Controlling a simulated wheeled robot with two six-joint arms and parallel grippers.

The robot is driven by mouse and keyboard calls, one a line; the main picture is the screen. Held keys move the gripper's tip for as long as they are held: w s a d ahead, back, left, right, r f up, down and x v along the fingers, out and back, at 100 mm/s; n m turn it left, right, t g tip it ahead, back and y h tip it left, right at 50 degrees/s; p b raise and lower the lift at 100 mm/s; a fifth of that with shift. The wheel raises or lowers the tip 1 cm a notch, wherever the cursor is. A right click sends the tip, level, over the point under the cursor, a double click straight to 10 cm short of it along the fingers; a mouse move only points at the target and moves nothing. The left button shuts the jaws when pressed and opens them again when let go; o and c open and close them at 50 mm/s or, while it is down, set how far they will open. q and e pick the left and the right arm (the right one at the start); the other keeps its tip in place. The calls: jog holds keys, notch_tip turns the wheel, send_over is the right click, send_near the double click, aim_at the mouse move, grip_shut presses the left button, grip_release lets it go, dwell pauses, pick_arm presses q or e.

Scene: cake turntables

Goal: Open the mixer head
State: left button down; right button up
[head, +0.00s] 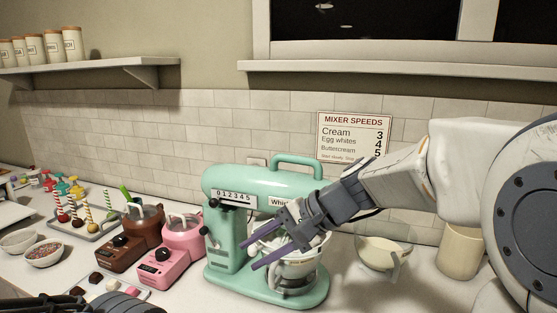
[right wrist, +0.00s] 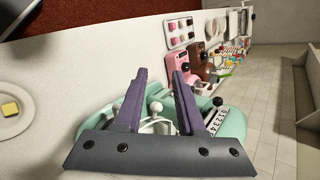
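The mint-green stand mixer (head: 222,240) stands on the counter. Its head (head: 235,182) lies level over the bowl (head: 296,272), with a loop handle on top. A speed scale with a black knob is on its side; the knob also shows in the right wrist view (right wrist: 217,101). My right gripper (head: 256,250) is in front of the mixer, below the head, its purple fingers apart and empty. In the right wrist view, a small white knob (right wrist: 155,107) appears between the open fingers (right wrist: 160,75); I cannot tell any contact.
A pink machine (head: 172,262) and a brown machine (head: 128,248) stand left of the mixer. A cream bowl (head: 383,254) and a beige canister (head: 460,250) stand to its right. A tray of cake pops (head: 85,228) is at far left. A window ledge (head: 400,70) runs above.

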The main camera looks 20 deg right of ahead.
jog(key=w+d+r+m+t, duration=0.5)
jog(key=w+d+r, duration=0.15)
jog(key=d, duration=0.35)
jog(key=m+t, duration=0.3)
jog(key=t, duration=0.1)
send_near(304, 160)
jog(key=x, duration=0.2)
jog(key=p+x, duration=0.2)
jog(key=x, duration=0.8)
jog(key=shift+p, duration=0.35)
jog(key=shift+c, duration=0.3)
grip_shut()
